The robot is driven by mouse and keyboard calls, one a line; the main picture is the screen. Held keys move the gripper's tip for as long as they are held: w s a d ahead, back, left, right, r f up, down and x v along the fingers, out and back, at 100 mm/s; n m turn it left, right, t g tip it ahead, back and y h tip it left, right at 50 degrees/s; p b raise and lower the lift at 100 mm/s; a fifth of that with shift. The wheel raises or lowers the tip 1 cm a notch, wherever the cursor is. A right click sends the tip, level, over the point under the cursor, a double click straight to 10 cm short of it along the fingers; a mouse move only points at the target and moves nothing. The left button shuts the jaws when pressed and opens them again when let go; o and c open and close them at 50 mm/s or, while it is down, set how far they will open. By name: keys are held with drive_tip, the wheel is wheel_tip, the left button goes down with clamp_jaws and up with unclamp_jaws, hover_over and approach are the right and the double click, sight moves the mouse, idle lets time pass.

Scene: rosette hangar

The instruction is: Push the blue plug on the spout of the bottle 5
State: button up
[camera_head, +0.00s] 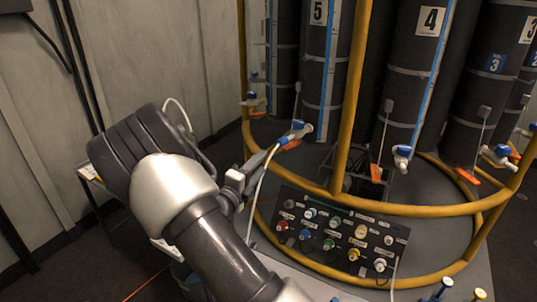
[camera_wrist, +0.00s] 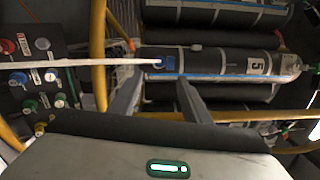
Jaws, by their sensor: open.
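Bottle 5 (camera_head: 318,60) is a tall dark cylinder with a white "5" label, standing behind the yellow rail. It lies sideways across the wrist view (camera_wrist: 220,62). A blue piece, apparently the blue plug (camera_head: 283,141), is at its white spout (camera_head: 299,129); the blue piece also shows in the wrist view (camera_wrist: 165,62). I cannot tell how far the plug sits on the spout. My gripper (camera_head: 268,158) is close to the spout, at its lower left. In the wrist view its two fingers (camera_wrist: 161,82) are apart, with the blue piece just beyond the gap between the tips.
A yellow rail (camera_head: 350,95) rises just right of the spout. A white hose (camera_head: 257,190) hangs by my gripper. A dark panel (camera_head: 335,235) with several coloured knobs sits below. Bottle 4 (camera_head: 412,70) and its white-and-blue spout (camera_head: 403,152) stand to the right.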

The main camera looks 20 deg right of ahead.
drive_tip(key=v, duration=0.5)
drive_tip(key=shift+s+a, duration=0.1)
drive_tip(key=s+d+r+m+g+y+p, duration=0.2)
drive_tip(key=s+d+r+m+g+p, duration=0.25)
drive_tip(key=s+m, duration=0.65)
drive_tip(key=s+d+r+m+g+y+p, duration=0.25)
drive_tip(key=s+r+m+g, duration=0.45)
drive_tip(key=m, duration=0.5)
drive_tip(key=s+a+r+m+t+y+p, duration=0.4)
drive_tip(key=s+a+r+m+y, duration=0.5)
drive_tip(key=m, duration=1)
drive_tip(key=s+a+r+t, duration=0.1)
drive_tip(key=s+a+r, duration=0.2)
drive_tip(key=a+r, duration=0.1)
drive_tip(key=shift+s+a+r+m+p, duration=0.3)
drive_tip(key=shift+s+a+p, duration=0.1)
drive_tip(key=shift+a, duration=0.5)
